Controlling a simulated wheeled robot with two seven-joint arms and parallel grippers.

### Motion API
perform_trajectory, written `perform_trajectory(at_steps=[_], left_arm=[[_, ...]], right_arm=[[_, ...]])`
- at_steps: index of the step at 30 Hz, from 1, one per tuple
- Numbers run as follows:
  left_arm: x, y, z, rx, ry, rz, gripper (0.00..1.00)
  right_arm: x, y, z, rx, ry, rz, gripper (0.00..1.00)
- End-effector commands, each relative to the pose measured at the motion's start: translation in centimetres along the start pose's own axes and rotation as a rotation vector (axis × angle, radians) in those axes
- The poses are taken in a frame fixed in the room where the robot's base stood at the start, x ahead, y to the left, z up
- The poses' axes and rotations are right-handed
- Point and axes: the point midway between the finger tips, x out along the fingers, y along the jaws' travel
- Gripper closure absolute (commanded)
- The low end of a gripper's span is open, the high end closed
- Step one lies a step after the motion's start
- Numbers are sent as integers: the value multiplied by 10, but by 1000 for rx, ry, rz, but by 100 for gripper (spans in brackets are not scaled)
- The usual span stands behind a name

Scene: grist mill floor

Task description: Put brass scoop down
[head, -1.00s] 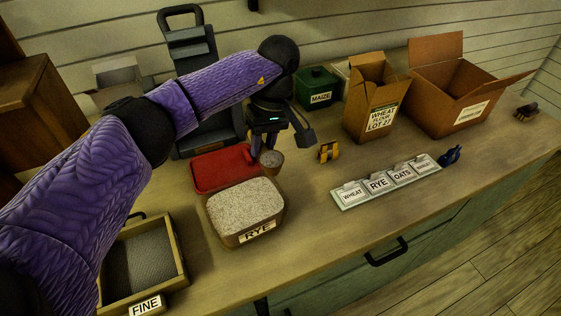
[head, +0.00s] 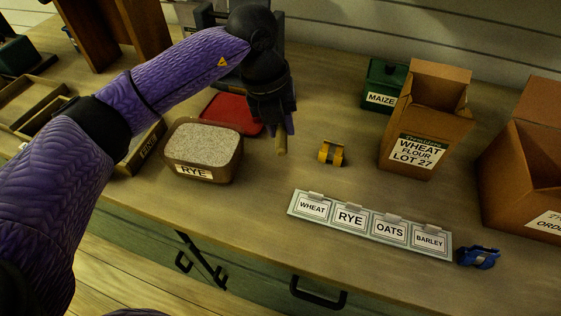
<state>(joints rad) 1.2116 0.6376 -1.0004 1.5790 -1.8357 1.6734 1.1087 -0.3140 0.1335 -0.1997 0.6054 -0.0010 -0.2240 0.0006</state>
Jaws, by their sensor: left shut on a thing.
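My left gripper (head: 281,128) points down above the table, to the right of the rye tub and the red lid. It is shut on the brass scoop (head: 281,145), of which only a short tan-brass piece shows below the fingers. The rest of the scoop is hidden by the gripper, and I cannot tell whether it touches the table. My right gripper is not in view.
The rye tub (head: 203,147) is full of grain, with a red lid (head: 235,110) behind it. A yellow clip-like object (head: 331,153), label strip (head: 370,226), blue object (head: 478,257), flour bag (head: 424,121) and green maize box (head: 382,85) stand right. Bare tabletop (head: 275,178) lies in front.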

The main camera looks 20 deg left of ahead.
Motion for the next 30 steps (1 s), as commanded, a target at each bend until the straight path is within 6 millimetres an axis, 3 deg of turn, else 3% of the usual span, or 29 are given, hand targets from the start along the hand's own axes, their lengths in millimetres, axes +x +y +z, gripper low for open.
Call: perform_trajectory(at_steps=[4,15,26,27,30], left_arm=[[16,2,-1,-59,-10,2,100],[96,19,-1,-58,-7,4,100],[102,20,-1,-56,-11,2,100],[102,20,-1,-56,-11,2,68],[101,20,-1,-56,-11,2,47]], right_arm=[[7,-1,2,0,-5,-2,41],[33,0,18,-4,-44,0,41],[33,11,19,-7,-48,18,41],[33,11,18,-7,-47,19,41],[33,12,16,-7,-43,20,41]])
